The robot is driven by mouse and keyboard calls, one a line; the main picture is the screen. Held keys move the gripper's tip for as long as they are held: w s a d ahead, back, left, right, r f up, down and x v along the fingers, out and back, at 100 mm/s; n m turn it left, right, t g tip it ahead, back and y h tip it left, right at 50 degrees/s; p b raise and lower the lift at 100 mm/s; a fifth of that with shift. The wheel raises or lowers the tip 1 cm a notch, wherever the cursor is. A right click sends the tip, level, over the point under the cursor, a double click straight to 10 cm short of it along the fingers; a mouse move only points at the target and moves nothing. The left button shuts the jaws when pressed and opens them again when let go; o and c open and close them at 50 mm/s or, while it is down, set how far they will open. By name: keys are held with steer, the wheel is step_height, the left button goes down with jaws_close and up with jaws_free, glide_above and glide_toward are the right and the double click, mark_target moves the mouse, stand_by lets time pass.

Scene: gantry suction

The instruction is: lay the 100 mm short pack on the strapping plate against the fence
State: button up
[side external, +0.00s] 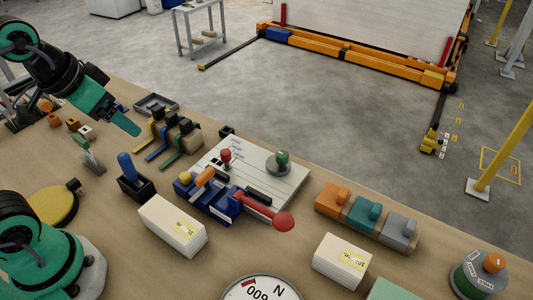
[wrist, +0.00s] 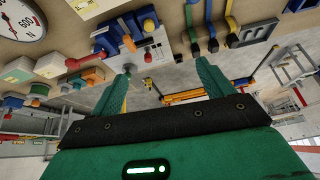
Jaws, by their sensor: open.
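Two white packs with yellow labels lie on the wooden bench. The right pack (side external: 334,262) looks shorter than the left pack (side external: 163,227). My gripper (side external: 130,127) is open and empty above the bench's left part, apart from both packs. It also shows in the wrist view (wrist: 167,73).
Coloured blocks (side external: 365,212) sit at right, beside a round-based orange knob (side external: 494,263). A dial (side external: 262,289) lies between the packs.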

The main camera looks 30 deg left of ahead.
steer(key=w+d+r+m+g+h, duration=0.1)
steer(key=w+d+r+m+g, duration=0.1)
steer(key=w+d+m, duration=0.55)
steer(key=m+g+y, duration=0.1)
steer(key=m+g, duration=0.2)
steer(key=m, duration=0.6)
glide_above(344, 254)
step_height(344, 254, down, 15)
steer(key=shift+a+f, duration=0.15)
steer(key=shift+s+d+f+m, duration=0.1)
steer(key=shift+d+f+m, duration=0.05)
steer(key=shift+d+m, duration=0.1)
steer(key=shift+a+f, duration=0.1)
steer(key=shift+f, duration=3.8)
steer(key=c, duration=1.2)
steer(key=shift+r, duration=0.15)
